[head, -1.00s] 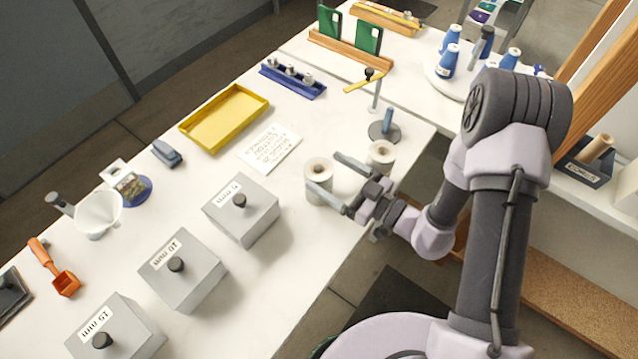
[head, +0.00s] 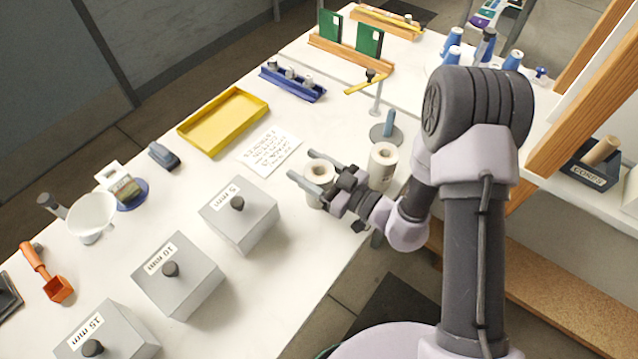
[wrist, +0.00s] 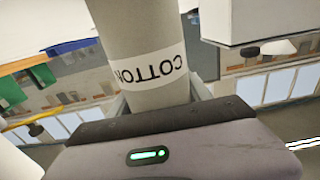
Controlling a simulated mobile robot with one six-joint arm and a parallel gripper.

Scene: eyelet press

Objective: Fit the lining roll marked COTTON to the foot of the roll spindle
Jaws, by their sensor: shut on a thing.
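A pale grey-white lining roll (head: 318,194) with a hollow core stands upright near the table's front edge. In the wrist view the same roll (wrist: 148,62) shows a white band reading COTTON, upside down. My gripper (head: 314,178) is shut on this roll, one finger on each side. I cannot tell whether the roll's base touches the table. A round grey base with an upright blue-grey post (head: 389,124) stands behind, to the right; it may be the roll spindle. A second upright roll (head: 383,166) stands to the right of my gripper; I cannot read its marking.
Several grey lidded boxes (head: 239,216) stand to the left. A written sheet (head: 269,150) and a yellow tray (head: 223,121) lie behind. A thin post with a yellow arm (head: 367,83) stands behind the round base. The table is bare between the sheet and the round base.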

